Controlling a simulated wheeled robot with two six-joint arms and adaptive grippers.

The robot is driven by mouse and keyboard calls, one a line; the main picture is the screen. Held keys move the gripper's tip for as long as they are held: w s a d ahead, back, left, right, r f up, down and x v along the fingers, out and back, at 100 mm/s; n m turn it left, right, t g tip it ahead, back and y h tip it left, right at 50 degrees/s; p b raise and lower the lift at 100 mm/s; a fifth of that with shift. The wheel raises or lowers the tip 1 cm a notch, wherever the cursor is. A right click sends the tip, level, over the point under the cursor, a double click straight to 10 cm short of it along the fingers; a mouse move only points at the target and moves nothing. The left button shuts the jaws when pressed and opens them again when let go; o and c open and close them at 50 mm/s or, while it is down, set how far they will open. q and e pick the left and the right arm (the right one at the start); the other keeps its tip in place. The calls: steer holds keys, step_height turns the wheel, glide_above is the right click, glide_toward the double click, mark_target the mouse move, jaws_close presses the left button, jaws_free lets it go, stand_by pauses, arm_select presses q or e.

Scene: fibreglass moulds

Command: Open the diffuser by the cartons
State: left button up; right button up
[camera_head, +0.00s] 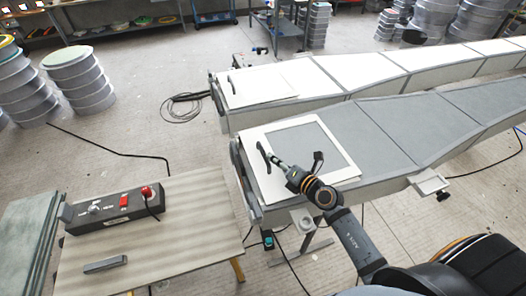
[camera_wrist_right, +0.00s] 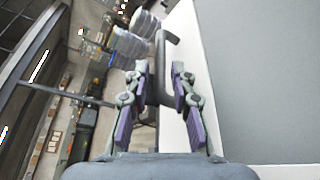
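A white-framed flat panel (camera_head: 345,135) lies on the end of the near grey mould. It has a dark curved handle (camera_head: 261,152) at its left edge. My right gripper (camera_head: 269,158) is at this handle. In the right wrist view my right gripper (camera_wrist_right: 159,92) is open, and the dark handle (camera_wrist_right: 161,58) stands between its fingers; I cannot tell whether they touch it. A second white panel (camera_head: 255,88) with its own dark handle (camera_head: 230,84) lies on the mould behind. I cannot make out cartons. My left gripper is not in view.
A bench (camera_head: 195,228) at the lower left holds a control box with a red button (camera_head: 146,191) and a grey bar (camera_head: 104,264). Stacks of round grey drums (camera_head: 80,80) stand at the left and the back. Cables lie on the floor between.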

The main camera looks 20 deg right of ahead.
mark_target(263, 150)
steer(key=x, duration=0.4)
steer(key=shift+w+f, duration=0.1)
steer(key=shift+w, duration=0.2)
steer(key=shift+x, duration=1.2)
steer(key=shift+a, duration=0.1)
steer(key=shift+c, duration=0.9)
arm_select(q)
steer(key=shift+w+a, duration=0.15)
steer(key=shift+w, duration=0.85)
arm_select(e)
jaws_close()
